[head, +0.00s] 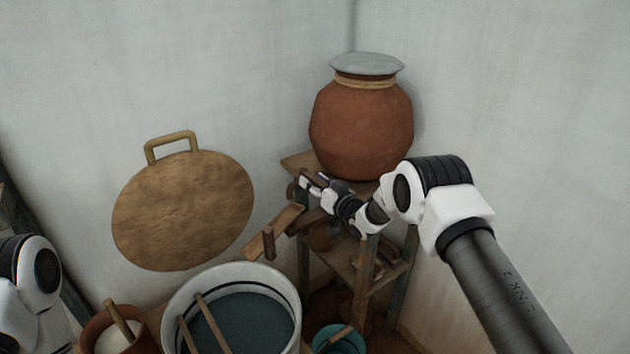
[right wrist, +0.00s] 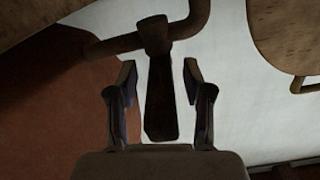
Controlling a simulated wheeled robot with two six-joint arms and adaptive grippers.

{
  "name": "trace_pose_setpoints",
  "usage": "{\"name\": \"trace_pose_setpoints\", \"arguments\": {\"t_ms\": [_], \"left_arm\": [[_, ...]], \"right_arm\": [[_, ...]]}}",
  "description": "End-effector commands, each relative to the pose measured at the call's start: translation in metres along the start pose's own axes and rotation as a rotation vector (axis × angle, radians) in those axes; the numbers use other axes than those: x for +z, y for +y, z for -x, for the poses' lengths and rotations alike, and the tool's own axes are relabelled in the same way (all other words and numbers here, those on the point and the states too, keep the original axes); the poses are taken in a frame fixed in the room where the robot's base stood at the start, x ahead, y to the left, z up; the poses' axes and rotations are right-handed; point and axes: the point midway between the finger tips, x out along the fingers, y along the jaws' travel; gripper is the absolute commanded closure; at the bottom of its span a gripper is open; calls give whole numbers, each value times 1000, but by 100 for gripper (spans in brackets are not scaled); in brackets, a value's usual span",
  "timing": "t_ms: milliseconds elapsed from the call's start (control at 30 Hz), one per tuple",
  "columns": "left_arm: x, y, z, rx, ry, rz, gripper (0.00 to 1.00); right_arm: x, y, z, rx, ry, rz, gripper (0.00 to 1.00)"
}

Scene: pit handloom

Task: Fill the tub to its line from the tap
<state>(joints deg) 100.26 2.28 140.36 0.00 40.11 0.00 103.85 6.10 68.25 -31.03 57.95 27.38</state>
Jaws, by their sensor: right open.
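The tub (head: 176,300) is white, with a dark line around its inside wall. It holds dark blue-green liquid (head: 255,312), whose surface looks a little below that line. A reddish clay pot (head: 360,130) with a grey lid stands on a wooden stand. A brown wooden tap spout (head: 285,219) slopes from the stand toward the tub. My right gripper (head: 304,184) is at the tap, below the pot. In the right wrist view its open fingers (right wrist: 158,88) stand on either side of a dark wooden tap handle (right wrist: 160,103). Flow from the spout is not visible. My left gripper is out of view.
Two wooden sticks (head: 211,323) lean in the tub. A brown pot (head: 135,318) with pale contents is left of it, and a teal bowl (head: 338,340) right. A round wooden lid (head: 184,211) leans on the wall. The stand's lower shelf (head: 340,259) holds small items.

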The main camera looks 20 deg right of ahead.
Motion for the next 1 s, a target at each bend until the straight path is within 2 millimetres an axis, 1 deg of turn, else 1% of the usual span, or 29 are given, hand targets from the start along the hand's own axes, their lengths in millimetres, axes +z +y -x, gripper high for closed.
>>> {"name": "trace_pose_setpoints", "arguments": {"t_ms": [167,200,267,300,567,733,867,1000], "left_arm": [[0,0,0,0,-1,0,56],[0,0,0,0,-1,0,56],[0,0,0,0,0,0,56],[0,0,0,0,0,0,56],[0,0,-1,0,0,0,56],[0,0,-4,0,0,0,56],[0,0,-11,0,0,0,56],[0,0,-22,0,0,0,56]], "right_arm": [[0,0,0,1,-1,0,49],[0,0,0,1,-1,0,64],[0,0,0,1,-1,0,85],[0,0,0,1,-1,0,99],[1,0,0,5,0,0,100],[2,-1,0,34,5,-1,100],[4,-4,0,82,14,0,100],[6,-7,-2,161,31,0,100]]}}
